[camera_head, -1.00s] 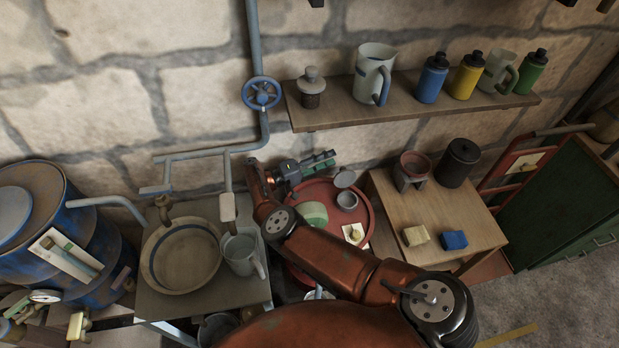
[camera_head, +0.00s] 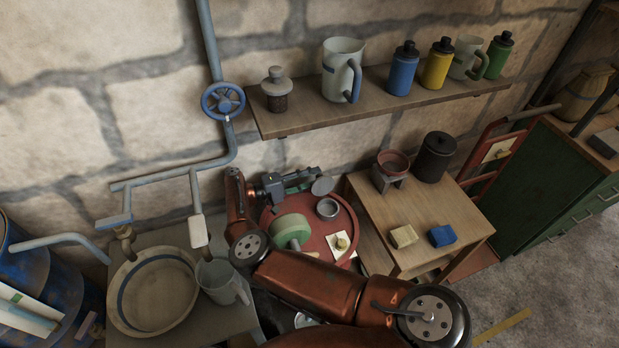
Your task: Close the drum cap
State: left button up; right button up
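The red drum (camera_head: 338,252) stands between the grey stand and the wooden table, partly hidden by my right arm. On its top is a short grey round opening (camera_head: 328,209). A grey disc-shaped cap (camera_head: 322,186) stands raised at the far side of this opening, so the opening is uncovered. My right gripper (camera_head: 312,176) is just behind and left of the cap, with its tip close to the cap's upper edge. I cannot tell if they touch, or how far the fingers are apart. My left gripper is not in view.
A green round piece (camera_head: 291,228) and a pale tag (camera_head: 340,243) are on the drum top. The wooden table (camera_head: 440,212) holds pots and two small blocks. A shelf (camera_head: 290,121) with bottles and mugs hangs above. A basin (camera_head: 153,290) and mug (camera_head: 222,283) are at left.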

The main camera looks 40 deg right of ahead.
jog(key=shift+s+d, duration=0.2)
jog(key=shift+d, duration=0.3)
grip_shut()
jog(key=shift+w, duration=0.1)
dwell(0.3)
